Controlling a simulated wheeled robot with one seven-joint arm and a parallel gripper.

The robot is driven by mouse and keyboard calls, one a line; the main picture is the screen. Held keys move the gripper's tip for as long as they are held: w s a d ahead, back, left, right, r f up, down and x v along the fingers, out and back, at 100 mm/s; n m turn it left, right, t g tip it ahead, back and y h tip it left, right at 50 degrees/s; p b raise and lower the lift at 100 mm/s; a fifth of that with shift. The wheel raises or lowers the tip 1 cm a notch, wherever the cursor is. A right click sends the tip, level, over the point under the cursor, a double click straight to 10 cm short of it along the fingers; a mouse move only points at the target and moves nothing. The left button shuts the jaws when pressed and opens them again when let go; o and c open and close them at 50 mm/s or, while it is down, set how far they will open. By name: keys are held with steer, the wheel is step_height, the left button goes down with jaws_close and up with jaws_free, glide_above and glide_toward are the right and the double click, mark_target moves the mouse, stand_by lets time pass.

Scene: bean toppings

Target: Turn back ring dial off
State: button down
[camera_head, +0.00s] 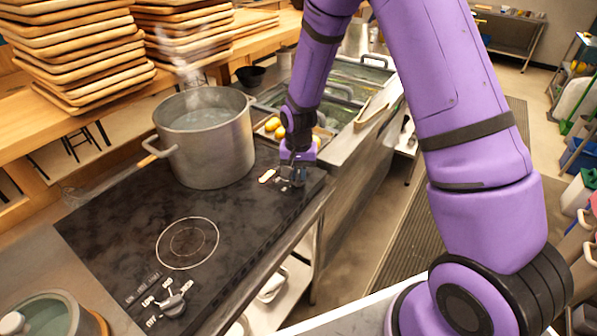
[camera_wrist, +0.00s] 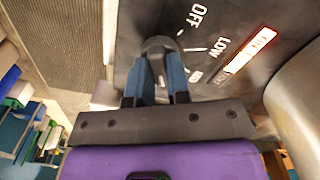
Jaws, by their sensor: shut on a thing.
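The back ring dial (camera_wrist: 160,44) is a dark knob on the black cooktop, with white OFF and LOW labels beside it in the wrist view. My gripper (camera_wrist: 157,82) is shut on the dial, its two blue-grey fingers on either side. Which label the dial points to is not clear. In the head view my gripper (camera_head: 292,174) reaches down to the back right part of the cooktop (camera_head: 110,232) and mostly hides the dial. A lit red-and-white indicator (camera_head: 267,176) glows beside it and also shows in the wrist view (camera_wrist: 249,50).
A large steaming metal pot (camera_head: 212,150) stands just left of my gripper. The front ring (camera_head: 187,243) is bare, and its dial (camera_head: 173,303) sits near the front edge. Stacked wooden trays (camera_head: 75,50) stand behind, and sinks lie beyond my gripper.

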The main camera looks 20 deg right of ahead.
mark_target(298, 174)
steer(key=n, duration=1.9)
steer(key=shift+n, duration=0.3)
steer(key=n, duration=0.6)
stand_by(0.4)
steer(key=c, duration=1.1)
jaws_free()
step_height(298, 174, up, 11)
steer(key=shift+f, duration=0.1)
